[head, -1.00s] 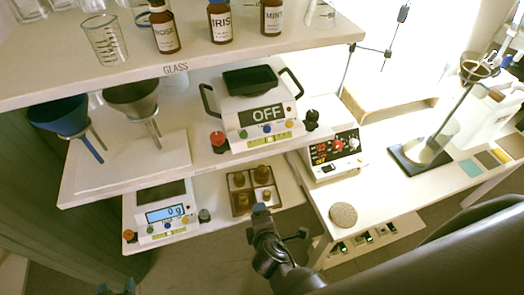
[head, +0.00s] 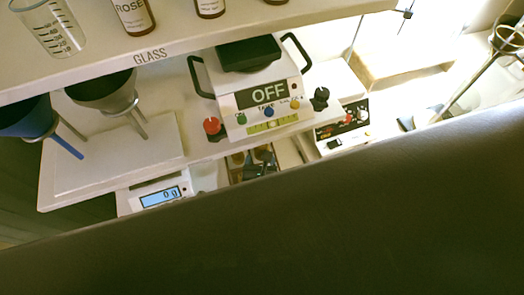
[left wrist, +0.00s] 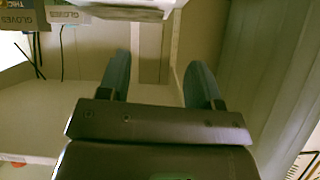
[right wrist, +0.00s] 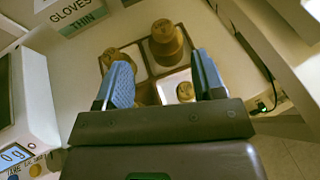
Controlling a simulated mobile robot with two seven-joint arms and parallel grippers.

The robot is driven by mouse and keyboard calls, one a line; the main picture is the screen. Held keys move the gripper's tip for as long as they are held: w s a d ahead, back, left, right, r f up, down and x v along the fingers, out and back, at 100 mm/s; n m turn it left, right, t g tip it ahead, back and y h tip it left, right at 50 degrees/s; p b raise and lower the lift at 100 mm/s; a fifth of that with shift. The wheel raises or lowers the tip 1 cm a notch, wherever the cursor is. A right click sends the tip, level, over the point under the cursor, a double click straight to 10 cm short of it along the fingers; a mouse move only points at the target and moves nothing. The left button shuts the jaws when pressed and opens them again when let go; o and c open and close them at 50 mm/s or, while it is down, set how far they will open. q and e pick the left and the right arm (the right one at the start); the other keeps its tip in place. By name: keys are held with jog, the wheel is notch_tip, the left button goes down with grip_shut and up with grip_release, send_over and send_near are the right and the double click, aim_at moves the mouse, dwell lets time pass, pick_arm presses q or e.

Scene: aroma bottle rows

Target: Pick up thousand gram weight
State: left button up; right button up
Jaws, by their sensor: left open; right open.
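The brass weights sit in a brown compartment tray (right wrist: 133,50) on the lower shelf, seen in the right wrist view. The largest-looking weight (right wrist: 166,45) stands in the far right compartment, another weight (right wrist: 115,58) at the far left, and a small one (right wrist: 185,91) nearer. Their markings are too small to read, so I cannot confirm which is the thousand gram weight. My right gripper (right wrist: 155,78) is open and empty, its fingers over the tray's near side. My left gripper (left wrist: 158,75) is open and empty, away from the weights.
A scale reading 0 g (head: 160,196) stands left of the tray. A hotplate showing OFF (head: 262,95) is on the shelf above. A gloves box (right wrist: 78,14) lies beyond the tray. My own dark arm blocks the lower head view.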

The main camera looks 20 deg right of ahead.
aim_at(262, 147)
jog(key=x, duration=0.3)
jog(key=shift+b, duration=0.4)
jog(key=b+x, duration=0.2)
jog(key=x, duration=0.2)
jog(key=shift+d+f+b, duration=0.2)
jog(key=shift+b, duration=0.1)
jog(key=shift+w+d, duration=0.1)
jog(key=shift+w, duration=0.25)
jog(key=shift+c, duration=0.5)
jog(key=c, duration=1)
grip_shut()
pick_arm(q)
jog(key=f, duration=0.1)
jog(key=w+f, duration=0.1)
jog(key=f, duration=0.1)
jog(key=shift+w+d, duration=0.1)
jog(key=shift+d, duration=0.05)
pick_arm(e)
jog(key=shift+r, duration=0.15)
